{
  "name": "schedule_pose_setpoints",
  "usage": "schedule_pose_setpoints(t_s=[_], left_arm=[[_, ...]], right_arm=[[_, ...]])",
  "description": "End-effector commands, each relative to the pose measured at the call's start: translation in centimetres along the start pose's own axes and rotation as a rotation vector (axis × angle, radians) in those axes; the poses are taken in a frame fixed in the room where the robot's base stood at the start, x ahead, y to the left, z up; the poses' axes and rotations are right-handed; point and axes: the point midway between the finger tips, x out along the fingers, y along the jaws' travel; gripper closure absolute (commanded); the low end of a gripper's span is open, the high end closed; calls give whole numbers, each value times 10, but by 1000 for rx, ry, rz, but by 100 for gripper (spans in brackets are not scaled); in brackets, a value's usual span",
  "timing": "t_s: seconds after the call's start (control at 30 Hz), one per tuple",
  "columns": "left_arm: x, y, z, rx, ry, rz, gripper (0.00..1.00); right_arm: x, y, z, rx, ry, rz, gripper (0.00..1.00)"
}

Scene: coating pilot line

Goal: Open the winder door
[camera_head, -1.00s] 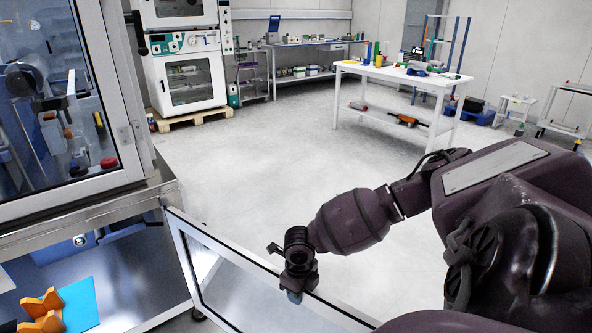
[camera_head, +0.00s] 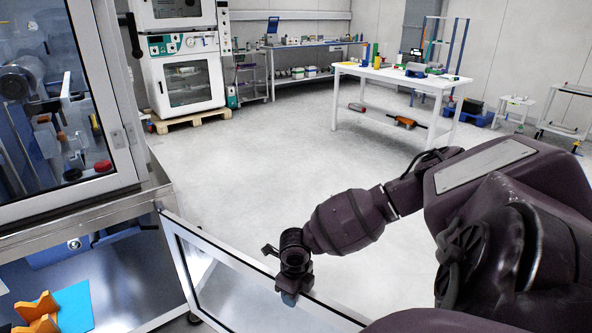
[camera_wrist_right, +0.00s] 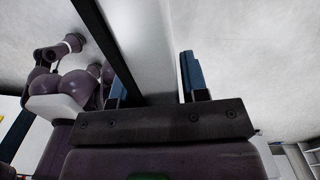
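The winder door (camera_head: 232,268) is a glazed panel with a light metal frame, low in the head view. It stands swung out from the cabinet (camera_head: 150,197), joined to it at the left. My right gripper (camera_head: 288,298) is at the door's top rail, pointing down. In the right wrist view, its two blue fingers (camera_wrist_right: 153,90) stand apart on either side of the pale door frame (camera_wrist_right: 142,45). The left finger is partly hidden by the frame; whether the fingers touch it is unclear. My left gripper is not in view.
The cabinet's lower bay is open, with a blue sheet (camera_head: 73,305) and an orange block (camera_head: 40,308) inside. A white oven (camera_head: 187,85) stands on a pallet at the back. A white table (camera_head: 385,72) stands further off. The floor between is clear.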

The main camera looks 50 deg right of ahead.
Motion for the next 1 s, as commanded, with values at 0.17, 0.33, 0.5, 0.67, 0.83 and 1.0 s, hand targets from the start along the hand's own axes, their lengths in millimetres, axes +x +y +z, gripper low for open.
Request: schedule_pose_setpoints(t_s=[0.17,0.33,0.5,0.67,0.83,1.0], left_arm=[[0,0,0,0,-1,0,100],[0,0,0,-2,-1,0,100],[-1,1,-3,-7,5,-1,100],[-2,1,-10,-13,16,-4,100],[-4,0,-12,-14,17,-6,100],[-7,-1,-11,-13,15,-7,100]], right_arm=[[2,0,-3,0,7,0,43],[2,0,-4,0,10,0,43],[-8,0,-3,0,8,-1,43],[-34,-1,-2,-1,5,-2,43],[-66,0,-2,-2,4,-2,43],[-91,0,-1,-1,4,-2,43]])
